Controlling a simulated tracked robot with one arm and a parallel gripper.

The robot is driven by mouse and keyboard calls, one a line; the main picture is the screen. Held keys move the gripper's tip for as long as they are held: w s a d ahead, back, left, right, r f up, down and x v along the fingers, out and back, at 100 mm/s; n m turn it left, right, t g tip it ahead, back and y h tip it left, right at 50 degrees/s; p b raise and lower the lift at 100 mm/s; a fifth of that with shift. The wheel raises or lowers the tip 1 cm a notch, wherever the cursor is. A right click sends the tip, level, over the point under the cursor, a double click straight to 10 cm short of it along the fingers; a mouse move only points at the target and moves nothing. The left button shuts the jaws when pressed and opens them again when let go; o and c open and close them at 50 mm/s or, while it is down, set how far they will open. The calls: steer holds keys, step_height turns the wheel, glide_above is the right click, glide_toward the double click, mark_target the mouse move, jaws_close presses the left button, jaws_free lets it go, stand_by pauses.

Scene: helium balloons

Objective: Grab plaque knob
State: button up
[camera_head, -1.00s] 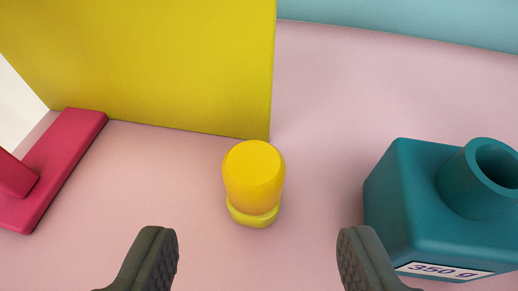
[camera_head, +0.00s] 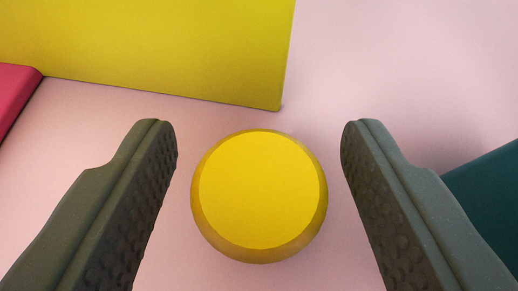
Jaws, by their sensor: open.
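The yellow knob (camera_head: 259,195) is in the middle of the head camera view, seen from nearly straight above its round flat top. My gripper (camera_head: 259,140) is open, with one dark textured finger on each side of the knob. A gap of pink surface shows between the knob and each finger, so neither appears to touch it. The knob's lower part and its base are hidden under its top.
A yellow panel (camera_head: 150,45) stands just behind the knob at upper left. A red piece (camera_head: 15,90) is at the left edge. A teal block (camera_head: 495,200) sits at the right, partly behind my right finger. The pink surface (camera_head: 410,70) is clear at upper right.

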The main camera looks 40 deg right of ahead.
steer(key=c, duration=1)
steer(key=shift+r, duration=0.1)
steer(key=shift+c, duration=0.2)
